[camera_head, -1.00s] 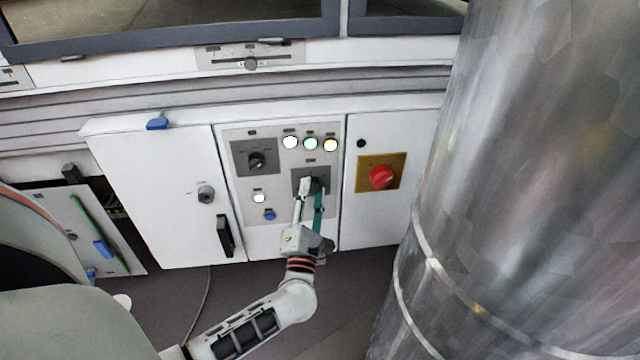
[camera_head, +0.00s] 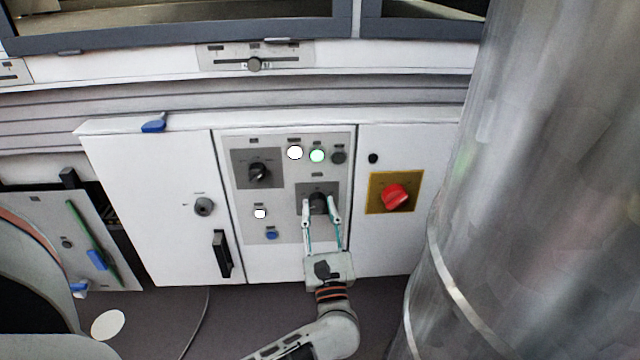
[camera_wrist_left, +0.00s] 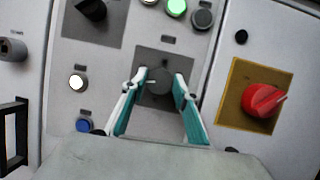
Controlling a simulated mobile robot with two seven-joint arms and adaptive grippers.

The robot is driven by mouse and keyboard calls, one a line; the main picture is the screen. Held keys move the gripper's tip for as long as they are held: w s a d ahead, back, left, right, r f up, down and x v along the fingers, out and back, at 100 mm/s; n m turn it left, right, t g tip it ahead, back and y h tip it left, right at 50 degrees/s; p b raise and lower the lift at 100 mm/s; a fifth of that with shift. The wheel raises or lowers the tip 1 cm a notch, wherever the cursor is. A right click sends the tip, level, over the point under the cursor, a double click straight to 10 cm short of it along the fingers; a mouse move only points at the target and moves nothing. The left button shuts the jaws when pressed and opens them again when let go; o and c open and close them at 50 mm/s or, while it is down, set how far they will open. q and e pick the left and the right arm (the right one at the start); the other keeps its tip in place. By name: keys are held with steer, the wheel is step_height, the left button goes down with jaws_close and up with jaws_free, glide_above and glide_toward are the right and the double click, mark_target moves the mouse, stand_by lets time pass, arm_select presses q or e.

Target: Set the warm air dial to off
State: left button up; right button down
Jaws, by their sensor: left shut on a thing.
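A black rotary dial (camera_head: 318,202) on a grey square plate sits at the lower right of the control panel. It also shows in the left wrist view (camera_wrist_left: 159,82), where a pale pointer mark faces left. My left gripper (camera_head: 320,214) is shut on this dial, one finger on each side of it. A second black dial (camera_head: 258,173) sits on a larger grey plate at the upper left of the panel. The lettering is too small to tell which dial is labelled warm air. My right gripper is not in view.
Above the held dial are a white lamp (camera_head: 295,152), a green lamp (camera_head: 316,156) and a dark lamp (camera_head: 338,158). A red rotary switch (camera_head: 396,197) on a yellow plate is to the right. A large metal cylinder (camera_head: 500,180) fills the right side.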

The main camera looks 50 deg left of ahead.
arm_select(q)
steer(key=shift+n+g, duration=0.6)
steer(key=shift+n, duration=0.6)
steer(key=shift+w+n+y, duration=0.1)
steer(key=shift+n+y, duration=0.2)
steer(key=o, duration=1.1)
